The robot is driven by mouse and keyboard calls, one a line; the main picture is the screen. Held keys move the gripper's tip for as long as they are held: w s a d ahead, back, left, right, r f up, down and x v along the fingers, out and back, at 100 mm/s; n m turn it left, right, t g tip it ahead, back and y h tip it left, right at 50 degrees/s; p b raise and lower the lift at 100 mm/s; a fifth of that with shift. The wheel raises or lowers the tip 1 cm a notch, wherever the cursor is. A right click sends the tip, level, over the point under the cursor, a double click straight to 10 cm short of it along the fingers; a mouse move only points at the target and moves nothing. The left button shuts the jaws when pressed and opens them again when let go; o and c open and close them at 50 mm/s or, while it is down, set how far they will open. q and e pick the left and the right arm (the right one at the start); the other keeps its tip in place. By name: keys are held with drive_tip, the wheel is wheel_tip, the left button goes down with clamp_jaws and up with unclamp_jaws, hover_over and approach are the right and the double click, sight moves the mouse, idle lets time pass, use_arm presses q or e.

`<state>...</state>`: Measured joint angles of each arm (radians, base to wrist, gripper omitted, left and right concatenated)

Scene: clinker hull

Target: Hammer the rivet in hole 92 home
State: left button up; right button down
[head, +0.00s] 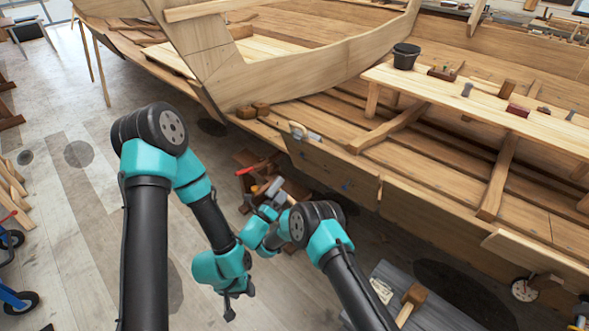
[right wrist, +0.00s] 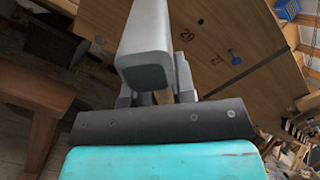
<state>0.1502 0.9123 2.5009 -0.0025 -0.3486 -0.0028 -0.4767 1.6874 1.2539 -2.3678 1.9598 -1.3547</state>
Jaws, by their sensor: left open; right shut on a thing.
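In the right wrist view my right gripper (right wrist: 156,95) is shut on a hammer, with its light wooden handle between the fingers. The large grey hammer head (right wrist: 148,40) fills the near view and hides part of the plank. Behind it is the hull planking (right wrist: 225,30) with dark holes and small rotated number labels; I cannot surely read 92 among them. A blue piece (right wrist: 236,57) sits on the planking, right of the head. I cannot pick out the rivet. In the head view my right gripper (head: 264,208) is beside the hull's lower side. My left gripper (head: 234,302) hangs open and empty over the floor.
A wooden mallet (head: 412,296) lies on a grey surface at the lower right. A red-handled tool (head: 250,169) is near my right gripper. A bench plank (head: 480,101) inside the hull carries a dark bucket (head: 405,56) and tools. Floor at left is mostly clear.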

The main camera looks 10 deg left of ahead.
drive_tip(key=shift+w+d+r+m+g+h, duration=0.15)
drive_tip(key=shift+w+d+r+g+h, duration=0.15)
drive_tip(key=shift+w, duration=0.35)
drive_tip(key=shift+w+d+r+m+g+h, duration=0.1)
drive_tip(key=shift+w+d+r+m+g, duration=0.1)
drive_tip(key=shift+w+d+r, duration=0.35)
drive_tip(key=shift+w+a+f, duration=0.1)
drive_tip(key=shift+a+f, duration=0.05)
drive_tip(key=shift+f, duration=0.05)
drive_tip(key=x, duration=0.9)
drive_tip(key=v, duration=0.9)
drive_tip(key=shift+a, duration=0.15)
